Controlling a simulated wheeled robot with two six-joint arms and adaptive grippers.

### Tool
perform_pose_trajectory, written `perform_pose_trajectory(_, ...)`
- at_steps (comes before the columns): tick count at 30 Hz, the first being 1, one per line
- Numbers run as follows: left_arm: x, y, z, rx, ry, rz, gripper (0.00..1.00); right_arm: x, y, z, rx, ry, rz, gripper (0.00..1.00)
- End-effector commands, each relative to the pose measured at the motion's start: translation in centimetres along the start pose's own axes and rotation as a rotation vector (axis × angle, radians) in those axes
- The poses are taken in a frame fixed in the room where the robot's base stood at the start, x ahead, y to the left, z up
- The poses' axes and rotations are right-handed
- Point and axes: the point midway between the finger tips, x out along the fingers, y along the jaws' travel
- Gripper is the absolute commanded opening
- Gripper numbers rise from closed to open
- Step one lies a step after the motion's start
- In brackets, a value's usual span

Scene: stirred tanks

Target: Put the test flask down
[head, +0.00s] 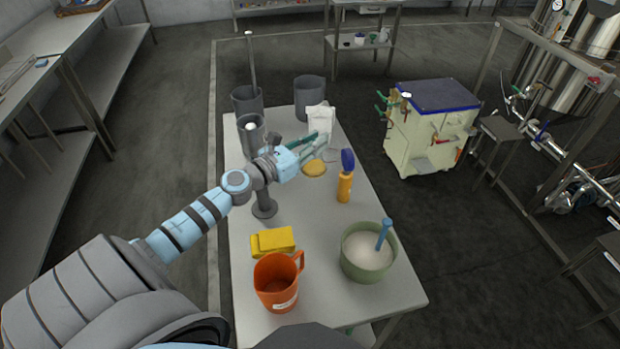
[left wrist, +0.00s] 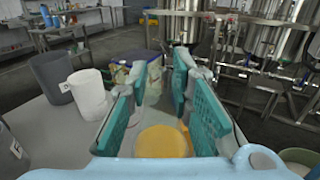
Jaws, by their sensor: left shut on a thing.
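My left gripper (head: 308,147) reaches over the far half of the grey table (head: 305,235), with its teal fingers pointing away to the right. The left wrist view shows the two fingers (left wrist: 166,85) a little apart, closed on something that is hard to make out. A thin, clear outline, seemingly the test flask (head: 331,155), shows at the fingertips in the head view. Its body is nearly see-through, and I cannot tell whether its base touches the table. My right gripper is out of view.
A white container (head: 320,120) and dark grey bins (head: 310,92) stand at the far end. An orange-and-blue bottle (head: 345,183) stands right of the gripper. Nearer are a yellow block (head: 273,242), an orange jug (head: 276,283) and a green bowl (head: 367,257).

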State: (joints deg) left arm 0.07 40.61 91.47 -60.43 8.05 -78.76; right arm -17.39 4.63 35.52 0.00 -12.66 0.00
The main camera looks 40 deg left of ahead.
Motion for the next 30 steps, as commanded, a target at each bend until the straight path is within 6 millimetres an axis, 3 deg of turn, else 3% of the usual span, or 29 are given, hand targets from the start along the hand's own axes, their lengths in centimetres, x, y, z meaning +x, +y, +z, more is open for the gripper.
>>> perform_pose_trajectory(1,0.0,0.0,-4.7,-0.003,0.001,0.001,0.00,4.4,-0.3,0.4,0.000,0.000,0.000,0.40)
perform_pose_trajectory(3,0.0,0.1,-7.1,-0.002,0.001,0.001,0.00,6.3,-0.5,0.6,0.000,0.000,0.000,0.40)
perform_pose_trajectory(14,0.1,0.1,-13.0,-0.001,0.001,0.001,0.00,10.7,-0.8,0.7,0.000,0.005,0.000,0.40)
perform_pose_trajectory(26,0.1,0.0,-13.5,0.001,0.000,-0.001,0.00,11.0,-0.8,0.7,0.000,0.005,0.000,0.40)
perform_pose_trajectory(27,0.1,0.0,-13.6,0.001,0.001,0.000,0.22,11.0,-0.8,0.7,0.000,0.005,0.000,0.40)
perform_pose_trajectory(30,0.1,0.0,-13.4,0.001,0.001,0.000,0.38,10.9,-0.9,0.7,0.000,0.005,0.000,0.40)
